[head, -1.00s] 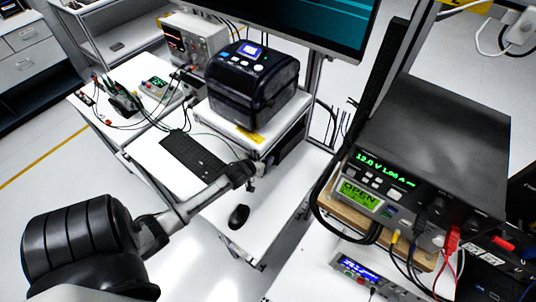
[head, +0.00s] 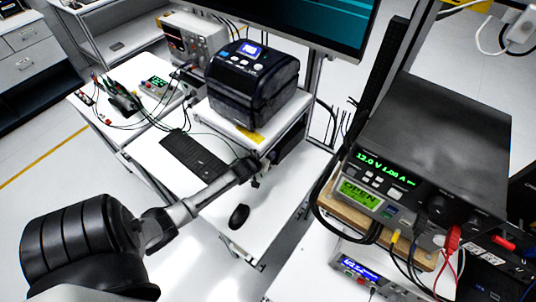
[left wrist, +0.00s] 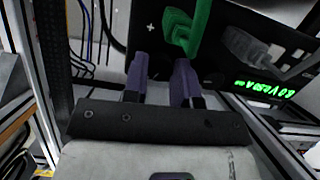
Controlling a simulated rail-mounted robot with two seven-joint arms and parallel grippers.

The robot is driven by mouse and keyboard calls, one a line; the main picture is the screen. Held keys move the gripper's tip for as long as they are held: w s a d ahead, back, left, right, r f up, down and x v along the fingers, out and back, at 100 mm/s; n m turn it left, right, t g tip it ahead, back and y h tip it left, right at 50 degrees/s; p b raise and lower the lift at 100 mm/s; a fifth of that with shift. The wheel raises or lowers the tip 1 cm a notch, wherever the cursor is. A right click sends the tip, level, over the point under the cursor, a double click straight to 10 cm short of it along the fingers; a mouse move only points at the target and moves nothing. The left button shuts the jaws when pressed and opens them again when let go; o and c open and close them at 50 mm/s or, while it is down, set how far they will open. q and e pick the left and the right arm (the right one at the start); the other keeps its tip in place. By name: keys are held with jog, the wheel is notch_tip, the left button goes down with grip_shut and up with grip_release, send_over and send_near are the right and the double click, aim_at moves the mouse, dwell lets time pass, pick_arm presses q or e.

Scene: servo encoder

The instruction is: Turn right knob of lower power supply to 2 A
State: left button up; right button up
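My left gripper (head: 257,170) reaches in from the left, near a dark box (head: 290,146) beneath the printer shelf in the head view. The fingertips overlap the panel's edge in this view; contact cannot be told. The right knob is not clearly identifiable. My right gripper is out of view.
A label printer (head: 252,83), keyboard (head: 193,155) and mouse (head: 239,216) sit near my arm. Metal frame posts and cables flank the left wrist view.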

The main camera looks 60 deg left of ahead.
pick_arm(q)
jog(key=c, duration=0.4)
